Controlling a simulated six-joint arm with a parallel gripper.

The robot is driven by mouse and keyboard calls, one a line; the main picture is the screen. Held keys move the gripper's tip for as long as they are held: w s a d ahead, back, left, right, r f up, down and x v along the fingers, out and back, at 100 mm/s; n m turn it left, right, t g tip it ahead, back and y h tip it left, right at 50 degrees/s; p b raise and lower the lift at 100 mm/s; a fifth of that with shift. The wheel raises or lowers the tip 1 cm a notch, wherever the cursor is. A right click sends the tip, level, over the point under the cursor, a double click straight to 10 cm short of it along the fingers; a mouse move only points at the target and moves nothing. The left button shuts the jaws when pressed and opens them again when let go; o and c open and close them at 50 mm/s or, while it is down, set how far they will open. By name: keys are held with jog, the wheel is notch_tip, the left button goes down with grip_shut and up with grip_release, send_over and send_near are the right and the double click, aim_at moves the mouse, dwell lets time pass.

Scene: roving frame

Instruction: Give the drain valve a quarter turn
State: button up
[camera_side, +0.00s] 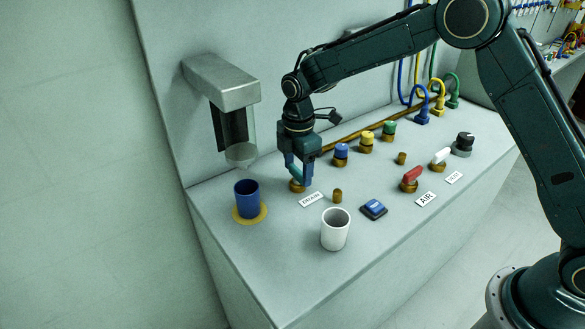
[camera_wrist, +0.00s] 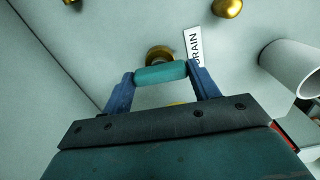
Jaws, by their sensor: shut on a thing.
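The drain valve has a teal handle (camera_wrist: 161,73) on a round brass base (camera_side: 297,187), just left of the DRAIN label (camera_side: 311,199). My gripper (camera_side: 299,176) points down over it and is shut on the handle. In the wrist view, my gripper (camera_wrist: 161,76) has one blue finger against each end of the handle, which lies nearly level across the picture. The brass base is partly hidden behind the handle there. In the side view the fingers cover part of the handle, so its angle to the panel is hard to tell.
A brass peg (camera_side: 337,196) and a white cup (camera_side: 335,230) stand close by. A blue cup (camera_side: 246,199) stands under the dispenser (camera_side: 222,82). The red-handled AIR valve (camera_side: 411,175), white-handled valve (camera_side: 441,156) and blue button (camera_side: 374,208) are right. The bench front is clear.

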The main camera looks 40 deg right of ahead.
jog(key=m, duration=1.3)
jog(key=shift+m, duration=2.1)
jog(key=o, duration=1)
jog(key=shift+r, duration=0.2)
